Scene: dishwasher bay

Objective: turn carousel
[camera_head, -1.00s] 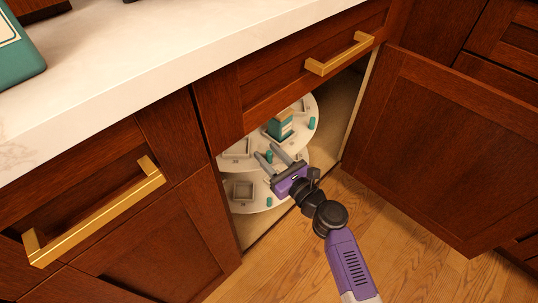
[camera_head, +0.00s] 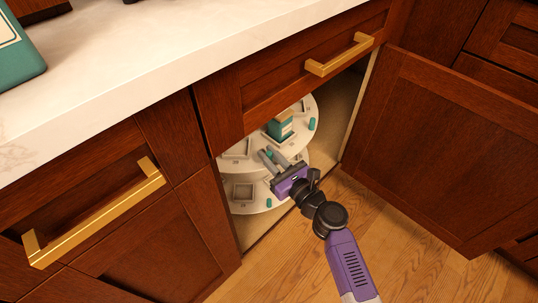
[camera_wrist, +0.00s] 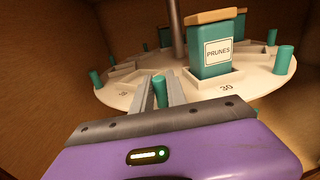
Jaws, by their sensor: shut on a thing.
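The carousel (camera_head: 300,139) is a white round turntable with two tiers inside the open corner cabinet. In the wrist view its upper tier (camera_wrist: 118,98) carries upright teal pegs near the rim and numbered places. My gripper (camera_head: 268,154) reaches in over the front of the upper tier. In the wrist view its two fingers are closed around a teal peg (camera_wrist: 160,91), whose top shows between them. A teal box labelled PRUNES (camera_wrist: 217,50) stands in a holder just right of the fingers, near the number 30. It also shows in the head view (camera_head: 279,127).
Another teal peg (camera_wrist: 283,60) stands right of the box. A grey centre post (camera_wrist: 178,28) rises behind it. The lower tier (camera_head: 258,207) shows below. The cabinet door (camera_head: 450,150) stands open at right. The countertop (camera_head: 180,62) overhangs the opening.

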